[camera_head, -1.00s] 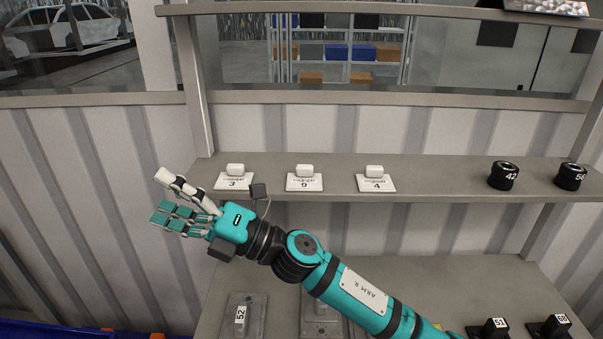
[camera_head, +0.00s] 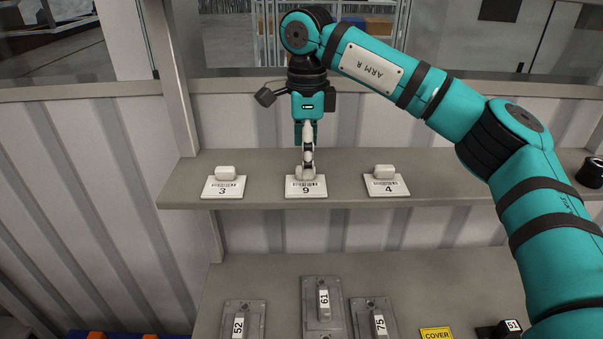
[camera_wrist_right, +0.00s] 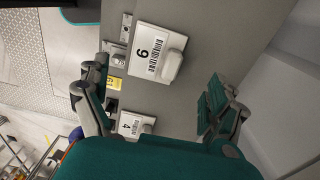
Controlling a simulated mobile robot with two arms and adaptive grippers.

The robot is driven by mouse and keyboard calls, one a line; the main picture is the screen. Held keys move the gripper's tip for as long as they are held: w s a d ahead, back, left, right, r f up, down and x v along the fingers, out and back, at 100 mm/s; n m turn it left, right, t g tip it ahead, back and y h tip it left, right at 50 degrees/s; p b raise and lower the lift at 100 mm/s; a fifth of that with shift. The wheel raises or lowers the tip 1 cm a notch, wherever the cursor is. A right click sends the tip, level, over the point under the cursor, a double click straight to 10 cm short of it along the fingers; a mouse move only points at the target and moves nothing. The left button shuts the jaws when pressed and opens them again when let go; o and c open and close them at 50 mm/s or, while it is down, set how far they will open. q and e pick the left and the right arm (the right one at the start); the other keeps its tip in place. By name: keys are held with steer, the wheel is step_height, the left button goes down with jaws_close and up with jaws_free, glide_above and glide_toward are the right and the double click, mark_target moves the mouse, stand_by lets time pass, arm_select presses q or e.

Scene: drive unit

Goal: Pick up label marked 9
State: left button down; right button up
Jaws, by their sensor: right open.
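The label marked 9 (camera_head: 306,190) is a white plate with a barcode and a raised white grip block, lying on the upper shelf between two similar labels. My right gripper (camera_head: 307,170) points down at it, its fingers overlapping the block in the head view. In the right wrist view, the gripper (camera_wrist_right: 152,88) is open and empty. The label (camera_wrist_right: 148,48) lies ahead of the fingertips, between their lines, with its block apart from both fingers. Whether a fingertip touches the plate cannot be told. My left gripper is not in view.
Label 3 (camera_head: 222,188) lies to the left and label 4 (camera_head: 387,186) to the right on the upper shelf (camera_head: 260,194). A black round part (camera_head: 592,172) sits at the far right. The lower shelf holds grey parts 52 (camera_head: 240,322), 61 (camera_head: 323,305) and 75 (camera_head: 376,320).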

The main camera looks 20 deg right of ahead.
mark_target(306, 185)
steer(key=shift+s+a+f+p, duration=0.1)
steer(key=shift+s+f+p, duration=0.4)
steer(key=shift+s+p, duration=0.35)
steer(key=f, duration=0.2)
steer(key=shift+w+f+p, duration=0.3)
steer(key=shift+f, duration=0.1)
steer(key=shift+w+f, duration=0.4)
steer(key=shift+f, duration=0.1)
steer(key=shift+s+r, duration=0.15)
steer(key=shift+s, duration=0.1)
steer(key=shift+c, duration=0.4)
steer(key=shift+a, duration=0.1)
steer(key=shift+c, duration=2.3)
steer(key=c, duration=0.9)
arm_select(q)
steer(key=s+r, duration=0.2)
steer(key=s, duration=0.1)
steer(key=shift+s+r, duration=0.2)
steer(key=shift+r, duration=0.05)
arm_select(e)
jaws_close()
